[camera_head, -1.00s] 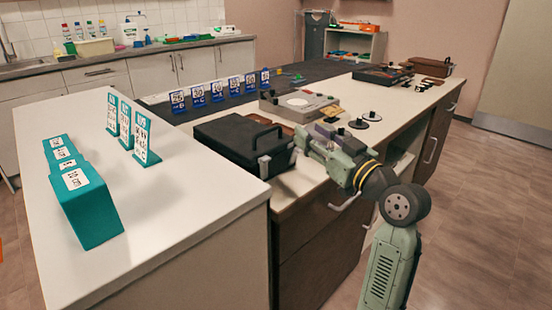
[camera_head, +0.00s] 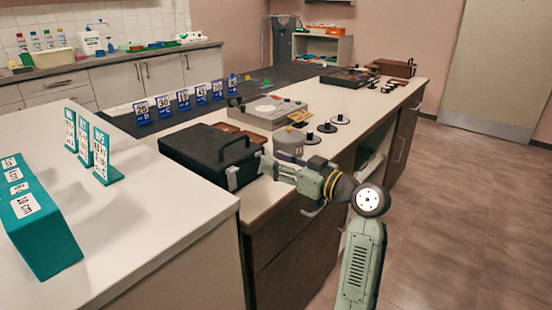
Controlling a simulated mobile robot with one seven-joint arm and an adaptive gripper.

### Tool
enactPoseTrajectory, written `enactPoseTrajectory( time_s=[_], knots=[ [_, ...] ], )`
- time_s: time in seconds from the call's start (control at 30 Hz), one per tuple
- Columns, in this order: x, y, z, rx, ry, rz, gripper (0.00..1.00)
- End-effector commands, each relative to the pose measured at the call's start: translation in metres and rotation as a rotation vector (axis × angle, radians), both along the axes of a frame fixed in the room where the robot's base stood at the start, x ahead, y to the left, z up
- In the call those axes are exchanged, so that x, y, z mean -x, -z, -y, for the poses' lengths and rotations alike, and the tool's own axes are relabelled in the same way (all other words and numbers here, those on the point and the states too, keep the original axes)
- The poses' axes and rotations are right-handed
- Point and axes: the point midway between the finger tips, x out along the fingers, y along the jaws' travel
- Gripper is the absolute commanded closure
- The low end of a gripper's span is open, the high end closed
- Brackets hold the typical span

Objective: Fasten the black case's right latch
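The black case (camera_head: 208,150) lies closed on the white counter, with its handle raised on top. A pale metal latch (camera_head: 232,178) shows on its front side, near the corner. The other latch, towards the case's right end, is hidden or too small to make out behind my gripper. My gripper (camera_head: 268,167) is at the right end of the case's front side, reaching in from the right. Its tip is very close to the case; I cannot tell whether it touches. The fingers are too small to show whether they are open or shut.
A grey cylinder (camera_head: 289,140) stands just behind my gripper. Dark round pieces (camera_head: 326,127) and a grey device (camera_head: 268,112) are beyond it. Blue number cards (camera_head: 183,101) stand behind the case. Teal blocks (camera_head: 42,225) occupy the near-left counter. Floor on the right is clear.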

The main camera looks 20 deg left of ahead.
Motion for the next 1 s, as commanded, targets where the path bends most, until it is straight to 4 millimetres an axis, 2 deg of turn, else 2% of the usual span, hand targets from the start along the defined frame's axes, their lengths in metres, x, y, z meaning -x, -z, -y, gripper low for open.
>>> enactPoseTrajectory(
  time_s=[0.1, 0.37, 0.9, 1.0],
  knots=[
    [-0.002, -0.0001, -0.006, 0.0, 0.0, 0.0, 0.6],
    [-0.0024, 0.0002, -0.0066, 0.0, 0.001, 0.0, 0.6],
    [-0.0022, 0.0001, -0.0062, 0.0, 0.001, 0.0, 0.96],
    [-0.0022, 0.0001, -0.0062, 0.0, 0.001, 0.0, 1.0]
  ],
)
